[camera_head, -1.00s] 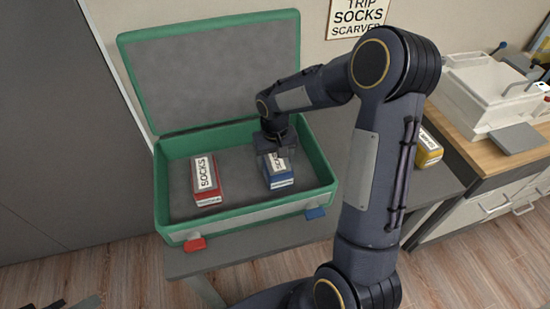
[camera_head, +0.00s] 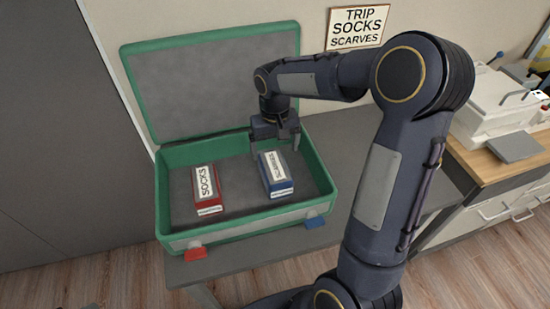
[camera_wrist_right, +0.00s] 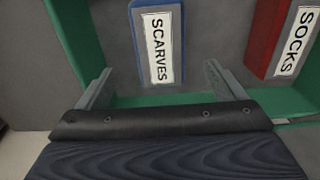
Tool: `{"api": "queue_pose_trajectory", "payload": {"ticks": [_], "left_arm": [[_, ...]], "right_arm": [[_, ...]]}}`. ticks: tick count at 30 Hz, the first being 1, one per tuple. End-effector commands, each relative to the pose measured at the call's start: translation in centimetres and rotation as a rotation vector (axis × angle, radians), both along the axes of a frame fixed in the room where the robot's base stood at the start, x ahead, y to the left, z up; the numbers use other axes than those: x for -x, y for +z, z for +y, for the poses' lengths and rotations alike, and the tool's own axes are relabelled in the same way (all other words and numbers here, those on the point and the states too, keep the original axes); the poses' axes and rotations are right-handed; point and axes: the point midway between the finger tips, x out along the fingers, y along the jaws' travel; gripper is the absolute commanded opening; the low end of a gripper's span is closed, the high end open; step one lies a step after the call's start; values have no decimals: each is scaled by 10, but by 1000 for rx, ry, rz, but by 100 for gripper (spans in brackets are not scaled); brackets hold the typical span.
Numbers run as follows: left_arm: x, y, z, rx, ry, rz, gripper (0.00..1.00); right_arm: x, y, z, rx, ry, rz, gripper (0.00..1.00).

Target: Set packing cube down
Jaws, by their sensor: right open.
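A blue packing cube (camera_head: 275,175) with a white SCARVES label lies in the right half of an open green suitcase (camera_head: 320,194). A red cube (camera_head: 207,190) labelled SOCKS lies to its left in the same case, apart from it. My right gripper (camera_head: 275,146) is open and empty above the far end of the blue cube. In the right wrist view, the blue cube (camera_wrist_right: 157,45) shows between and beyond the open fingers, touching neither, and the red cube (camera_wrist_right: 285,40) is at the upper right. My left gripper is not in view.
The suitcase lid (camera_head: 215,80) stands open at the back. A sign (camera_head: 357,28) reading TRIP SOCKS SCARVES hangs on the wall. A white box (camera_head: 495,105) stands on the wooden-topped cabinet at right. My right arm covers part of the grey table (camera_head: 335,165).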

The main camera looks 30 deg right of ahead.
Motion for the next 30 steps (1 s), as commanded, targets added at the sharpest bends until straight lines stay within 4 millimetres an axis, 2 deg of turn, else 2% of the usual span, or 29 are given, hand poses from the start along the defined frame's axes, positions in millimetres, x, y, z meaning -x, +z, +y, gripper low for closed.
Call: {"api": "queue_pose_trajectory", "payload": {"ticks": [1, 3, 7, 11, 14, 18, 21, 24, 27, 30], "left_arm": [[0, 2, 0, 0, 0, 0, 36], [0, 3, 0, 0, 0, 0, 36], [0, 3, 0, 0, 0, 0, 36], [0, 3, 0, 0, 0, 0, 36], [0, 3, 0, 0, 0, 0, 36], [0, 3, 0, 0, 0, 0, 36], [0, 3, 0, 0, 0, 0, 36], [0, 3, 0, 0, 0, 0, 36], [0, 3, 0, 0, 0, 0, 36], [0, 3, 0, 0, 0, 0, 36]], "right_arm": [[-1, 11, 0, -1, 0, -5, 90], [-1, 20, 0, 0, 0, -3, 90], [0, 31, 0, -1, 0, -3, 90], [17, 47, 2, -27, 4, -34, 90], [49, 66, 6, -74, 16, -98, 90], [113, 87, 22, -164, 40, -225, 90], [154, 89, 37, -219, 57, -321, 90], [186, 85, 52, -261, 69, -404, 90], [207, 78, 64, -289, 78, -464, 90], [218, 73, 71, -305, 83, -500, 90]]}}
